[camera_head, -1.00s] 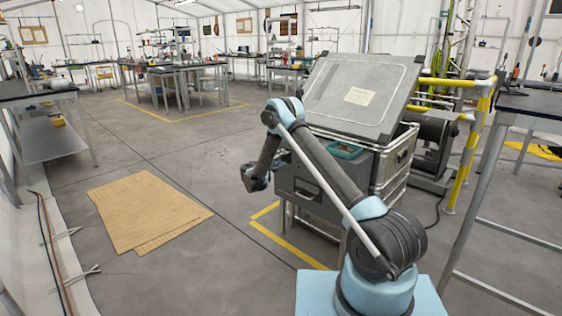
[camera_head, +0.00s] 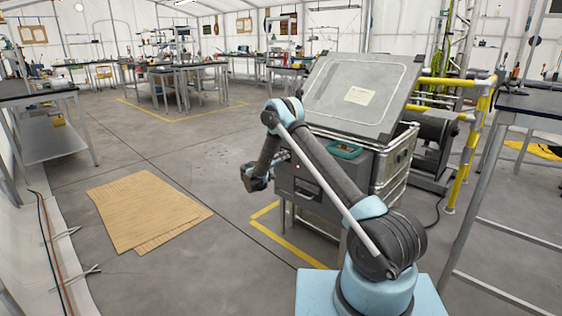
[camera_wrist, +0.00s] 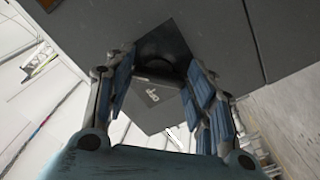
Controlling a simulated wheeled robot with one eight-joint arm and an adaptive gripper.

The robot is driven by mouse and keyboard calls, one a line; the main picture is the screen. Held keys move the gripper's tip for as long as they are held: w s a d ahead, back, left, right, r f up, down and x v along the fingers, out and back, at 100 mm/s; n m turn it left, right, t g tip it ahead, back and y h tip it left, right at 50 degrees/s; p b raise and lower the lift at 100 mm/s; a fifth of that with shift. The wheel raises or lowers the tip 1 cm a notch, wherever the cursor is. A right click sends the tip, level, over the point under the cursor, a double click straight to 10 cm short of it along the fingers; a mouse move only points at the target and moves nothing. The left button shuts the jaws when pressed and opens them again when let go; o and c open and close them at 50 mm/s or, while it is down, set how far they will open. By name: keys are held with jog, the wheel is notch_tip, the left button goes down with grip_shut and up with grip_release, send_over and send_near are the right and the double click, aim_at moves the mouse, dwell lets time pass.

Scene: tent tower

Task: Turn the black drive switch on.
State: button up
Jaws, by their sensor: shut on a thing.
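The black drive switch (camera_wrist: 163,48) shows in the wrist view as a dark round shape on a grey panel face, between my fingers. A small plate with pale lettering (camera_wrist: 153,96), which looks like "OFF", lies just below it in that view. My gripper (camera_wrist: 160,72) has a finger on each side of the switch and is shut on it. In the head view my gripper (camera_head: 284,157) reaches the left side of the grey case (camera_head: 312,192), and my arm hides part of that case. The switch cannot be made out there, and its exact turn angle is unclear.
The case has a raised grey lid (camera_head: 325,90) with a paper label and a teal tray (camera_head: 345,151). Yellow railings (camera_head: 470,150) stand to the right. A flat cardboard sheet (camera_head: 145,210) lies on the open floor to the left.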

jog(key=shift+f, duration=0.1)
jog(key=o, duration=1.1)
jog(key=shift+c, duration=0.2)
jog(key=v, duration=1.2)
jog(key=shift+w+a, duration=0.1)
jog(key=shift+w, duration=0.05)
